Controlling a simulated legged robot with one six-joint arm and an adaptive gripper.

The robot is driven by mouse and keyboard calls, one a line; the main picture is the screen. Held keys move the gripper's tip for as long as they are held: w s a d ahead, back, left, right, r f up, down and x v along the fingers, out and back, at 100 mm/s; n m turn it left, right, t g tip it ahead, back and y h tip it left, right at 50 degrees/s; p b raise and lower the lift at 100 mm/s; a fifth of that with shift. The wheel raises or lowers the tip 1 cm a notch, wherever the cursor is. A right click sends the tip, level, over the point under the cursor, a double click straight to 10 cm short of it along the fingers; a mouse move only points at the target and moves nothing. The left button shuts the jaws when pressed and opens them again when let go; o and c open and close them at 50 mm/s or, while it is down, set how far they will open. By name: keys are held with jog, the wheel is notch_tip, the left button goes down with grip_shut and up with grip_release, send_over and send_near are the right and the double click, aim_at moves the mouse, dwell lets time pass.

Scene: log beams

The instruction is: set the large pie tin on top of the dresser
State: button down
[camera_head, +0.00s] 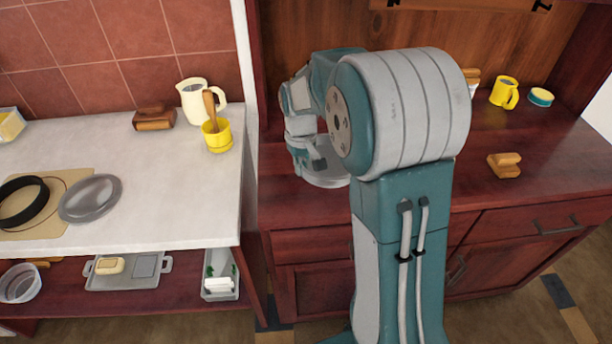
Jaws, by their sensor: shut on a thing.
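A grey round tin (327,181), which looks like the large pie tin, is at the left front of the dark red dresser top (425,183). My gripper (318,166) points down and is shut on the tin's rim. My arm hides the tin's right side and part of the dresser top. I cannot tell whether the tin's base touches the wood.
On the white counter (150,200) at left are a grey round lid or dish (90,198), a black ring (22,202), a cream jug (197,100) and a yellow cup (216,136). A wooden block (504,165) and yellow mug (504,92) stand at the dresser's right.

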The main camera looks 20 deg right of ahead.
aim_at(306, 185)
jog(key=shift+w+d+f, duration=0.25)
jog(key=shift+d+f, duration=0.1)
jog(key=shift+f, duration=0.15)
jog(key=shift+w+d+f, duration=0.25)
jog(key=shift+d+f, duration=0.1)
jog(key=shift+f, duration=0.1)
jog(key=shift+w+d+f, duration=0.15)
jog(key=shift+f, duration=1.5)
jog(key=shift+f, duration=0.15)
jog(key=c, duration=0.8)
grip_release()
